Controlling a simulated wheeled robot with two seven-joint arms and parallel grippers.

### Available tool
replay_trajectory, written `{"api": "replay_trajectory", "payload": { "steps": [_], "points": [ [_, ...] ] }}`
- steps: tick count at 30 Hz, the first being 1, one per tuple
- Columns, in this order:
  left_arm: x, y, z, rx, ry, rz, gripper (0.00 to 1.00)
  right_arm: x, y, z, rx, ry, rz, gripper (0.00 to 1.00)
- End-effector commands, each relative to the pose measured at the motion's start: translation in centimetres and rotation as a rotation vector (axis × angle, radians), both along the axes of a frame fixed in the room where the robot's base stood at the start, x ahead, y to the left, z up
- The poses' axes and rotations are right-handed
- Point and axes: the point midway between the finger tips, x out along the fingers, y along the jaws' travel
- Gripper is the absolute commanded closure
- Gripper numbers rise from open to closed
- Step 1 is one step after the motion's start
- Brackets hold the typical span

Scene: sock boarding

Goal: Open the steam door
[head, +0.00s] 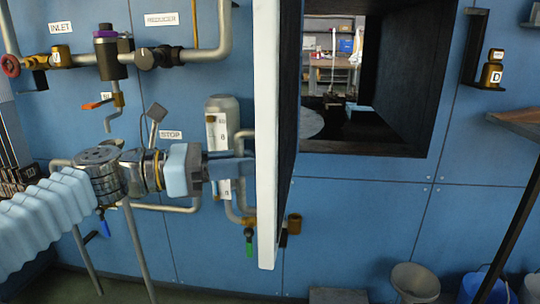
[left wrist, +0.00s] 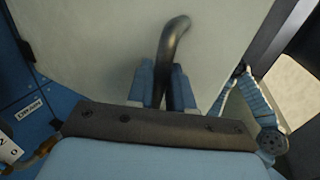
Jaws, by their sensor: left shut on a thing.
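The steam door (head: 267,120) stands swung out from the blue wall and shows nearly edge-on, with a white edge and a dark side. Its pale face (left wrist: 100,45) fills much of the left wrist view. The dark-framed opening (head: 405,148) is uncovered to the right of the door. My left gripper (head: 245,168) reaches the door's left side. In the left wrist view its two blue fingers are shut on a dark, bent door handle (left wrist: 172,50). In the head view the handle is hidden. My right gripper is not in view.
Pipes and valves, with a red handwheel (head: 10,66), line the wall at left. A wooden shelf (head: 518,122) juts in at right.

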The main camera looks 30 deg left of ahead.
Motion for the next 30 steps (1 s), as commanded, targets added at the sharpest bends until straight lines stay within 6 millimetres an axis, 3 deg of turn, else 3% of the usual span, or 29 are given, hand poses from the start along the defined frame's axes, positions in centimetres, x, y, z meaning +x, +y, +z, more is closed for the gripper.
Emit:
{"api": "replay_trajectory", "payload": {
  "steps": [1, 6, 20, 21, 23, 30],
  "points": [
    [0.2, 1.0, 0.6, -0.011, -0.004, 0.022, 1.0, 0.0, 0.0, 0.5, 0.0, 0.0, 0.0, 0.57],
    [-0.2, 2.1, 0.5, -0.01, -0.004, 0.02, 1.0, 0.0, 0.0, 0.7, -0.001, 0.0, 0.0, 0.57],
    [-0.3, 2.3, 0.4, -0.008, -0.004, 0.014, 1.0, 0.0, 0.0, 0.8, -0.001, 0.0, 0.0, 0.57],
    [-0.3, 2.2, 0.4, -0.008, -0.004, 0.015, 0.73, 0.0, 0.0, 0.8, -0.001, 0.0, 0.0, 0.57],
    [-0.3, 2.2, 0.4, -0.008, -0.004, 0.013, 0.64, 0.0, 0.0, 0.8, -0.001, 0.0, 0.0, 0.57],
    [-0.4, 2.1, 0.2, -0.005, -0.002, 0.008, 0.63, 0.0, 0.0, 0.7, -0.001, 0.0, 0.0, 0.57]
  ]
}}
